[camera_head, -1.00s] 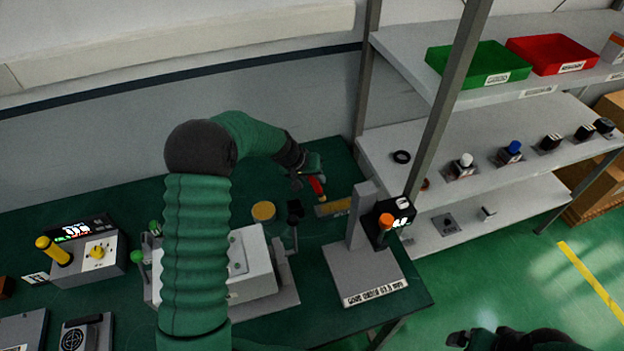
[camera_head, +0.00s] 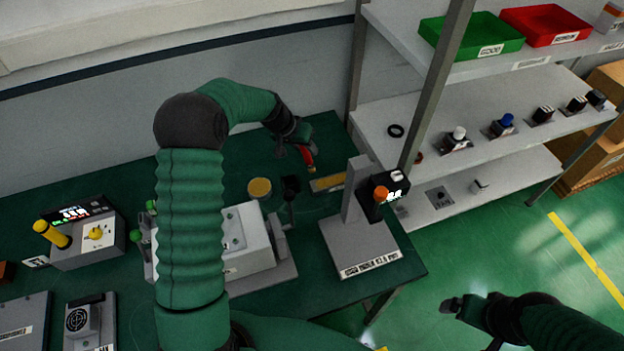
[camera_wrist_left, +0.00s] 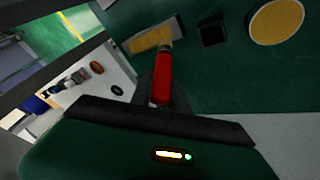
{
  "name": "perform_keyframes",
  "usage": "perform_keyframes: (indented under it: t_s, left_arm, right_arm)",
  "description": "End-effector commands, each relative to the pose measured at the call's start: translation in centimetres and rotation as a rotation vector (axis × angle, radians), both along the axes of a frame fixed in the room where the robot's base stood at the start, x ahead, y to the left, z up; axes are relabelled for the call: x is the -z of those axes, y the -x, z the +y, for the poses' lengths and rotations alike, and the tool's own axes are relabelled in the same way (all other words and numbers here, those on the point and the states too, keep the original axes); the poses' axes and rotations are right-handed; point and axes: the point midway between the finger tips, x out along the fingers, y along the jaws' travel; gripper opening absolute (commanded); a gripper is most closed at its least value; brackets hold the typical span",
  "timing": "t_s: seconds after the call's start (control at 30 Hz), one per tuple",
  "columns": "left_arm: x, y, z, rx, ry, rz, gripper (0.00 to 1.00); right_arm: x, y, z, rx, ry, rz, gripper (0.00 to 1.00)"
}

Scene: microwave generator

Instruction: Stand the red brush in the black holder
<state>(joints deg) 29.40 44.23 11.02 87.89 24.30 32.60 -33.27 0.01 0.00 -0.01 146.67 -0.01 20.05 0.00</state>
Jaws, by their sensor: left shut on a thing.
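The red brush (camera_head: 308,157) is in my left gripper (camera_head: 303,140), above the far part of the green table. In the left wrist view, the left gripper (camera_wrist_left: 160,92) is shut around the red handle (camera_wrist_left: 162,75), and the brush's far end points toward the yellow-topped strip. The black holder (camera_head: 291,184) stands on the table nearer the head camera than the brush; in the left wrist view it is a dark square opening (camera_wrist_left: 212,32) to the right of the brush, apart from it. My right gripper (camera_head: 460,305) is at the lower right over the floor; its jaws are unclear.
A round yellow-topped container (camera_head: 259,188) is left of the holder, and a yellow-topped strip (camera_head: 328,183) right of it. A grey press-like stand (camera_head: 360,245) and a white-grey machine (camera_head: 245,240) stand nearer. A shelf rack (camera_head: 440,120) rises at the right.

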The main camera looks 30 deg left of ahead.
Motion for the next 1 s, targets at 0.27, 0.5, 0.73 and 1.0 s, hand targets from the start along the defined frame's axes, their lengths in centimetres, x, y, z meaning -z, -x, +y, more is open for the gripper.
perform_keyframes:
  t_s: [0.27,0.5,0.73,1.0]
  left_arm:
    - [1.0,2.0,3.0,0.666,-0.210,-0.065,0.00]
    - [2.7,2.8,3.5,0.830,-0.252,-0.100,0.00]
    - [6.9,2.7,3.5,0.828,-0.254,-0.103,0.00]
    - [10.6,2.7,3.6,0.826,-0.255,-0.102,0.00]
  right_arm:
    - [3.8,0.0,0.0,0.000,0.000,0.001,0.92]
    - [3.5,0.0,0.0,0.000,0.000,0.000,0.92]
    - [2.7,0.0,0.0,0.000,0.000,0.000,0.92]
    - [2.0,0.0,0.0,0.000,0.000,0.000,0.92]
